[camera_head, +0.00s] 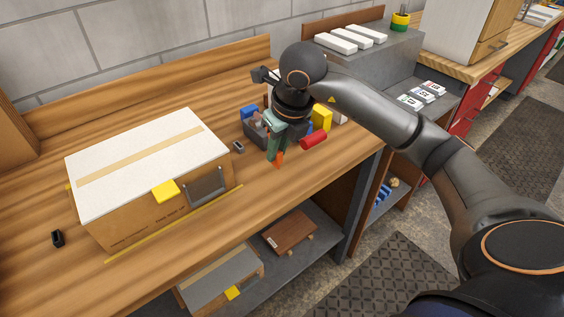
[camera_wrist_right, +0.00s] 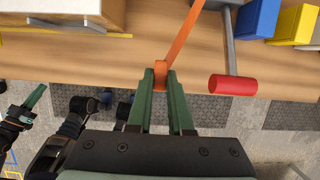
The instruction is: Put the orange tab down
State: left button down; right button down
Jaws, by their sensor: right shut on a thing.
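The orange tab (camera_head: 279,159) is a thin strip at my right gripper (camera_head: 272,158), above the front part of the wooden table. In the right wrist view the orange tab (camera_wrist_right: 183,38) runs up from between the green fingertips (camera_wrist_right: 167,76), which are shut on its lower end. Its far end leaves that view at the top. Whether the tab touches the table is unclear. A green finger of my left gripper (camera_wrist_right: 34,100) shows at the left of the right wrist view, beyond the table edge; its opening cannot be made out.
A white-topped box (camera_head: 148,150) fills the left. The table front (camera_head: 245,195) is clear.

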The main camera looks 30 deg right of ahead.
jog(key=f, duration=0.1)
jog(key=w+d+f, duration=0.1)
jog(key=d+f, duration=0.1)
jog(key=shift+w+d+f, duration=0.15)
jog(key=shift+w+f, duration=0.1)
jog(key=shift+w, duration=0.1)
jog(key=f, duration=0.3)
jog(key=shift+w+d+f+p, duration=0.1)
jog(key=shift+d+f+p, duration=0.1)
jog(key=shift+f+p, duration=0.1)
jog(key=shift+f, duration=0.25)
jog(key=c, duration=0.8)
grip_release()
jog(key=shift+r, duration=0.15)
jog(key=shift+r, duration=0.15)
jog(key=v, duration=1.2)
